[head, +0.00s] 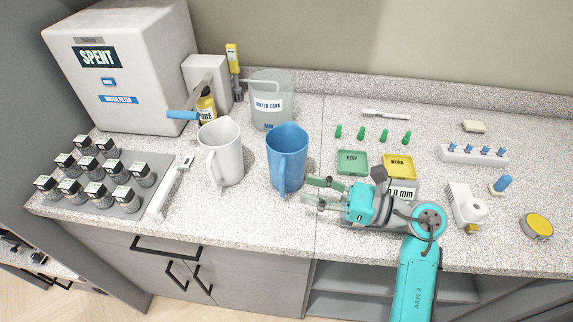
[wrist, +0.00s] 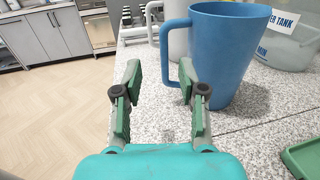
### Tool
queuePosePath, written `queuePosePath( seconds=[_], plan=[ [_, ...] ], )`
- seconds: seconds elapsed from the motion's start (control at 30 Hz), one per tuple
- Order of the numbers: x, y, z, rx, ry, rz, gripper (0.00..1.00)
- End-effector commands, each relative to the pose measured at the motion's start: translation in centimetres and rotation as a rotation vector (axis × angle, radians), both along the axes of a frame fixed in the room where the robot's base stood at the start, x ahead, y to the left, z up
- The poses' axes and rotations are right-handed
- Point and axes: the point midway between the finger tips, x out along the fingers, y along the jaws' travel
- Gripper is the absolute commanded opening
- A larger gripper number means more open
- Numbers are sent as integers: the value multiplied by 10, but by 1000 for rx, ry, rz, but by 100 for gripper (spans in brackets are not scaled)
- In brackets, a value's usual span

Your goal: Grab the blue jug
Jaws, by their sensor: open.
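The blue jug (head: 287,158) stands upright on the speckled counter, just left of and behind my gripper (head: 322,193) in the head view. In the wrist view the blue jug (wrist: 226,55) is large at the upper right, its handle on the left side. My gripper (wrist: 158,85) is open with nothing between its green-padded fingers. The right finger overlaps the lower handle area in the picture; I cannot tell whether it touches. The jug is otherwise largely unhidden.
A white jug (head: 221,150) stands left of the blue one. A clear water tank (head: 270,112) is behind it. A green tray (head: 352,163) and yellow tray (head: 400,167) lie to the right. Capped jars (head: 98,190) fill the left. The counter's front edge (head: 240,229) is close.

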Motion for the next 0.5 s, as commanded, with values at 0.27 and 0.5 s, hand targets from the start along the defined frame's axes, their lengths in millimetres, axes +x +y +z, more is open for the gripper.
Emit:
queuePosePath(
  seconds=[0.27, 0.5],
  plan=[
    [8, 18, 0, -23, -14, 2, 41],
    [15, 44, -3, -22, -13, 3, 41]
  ],
)
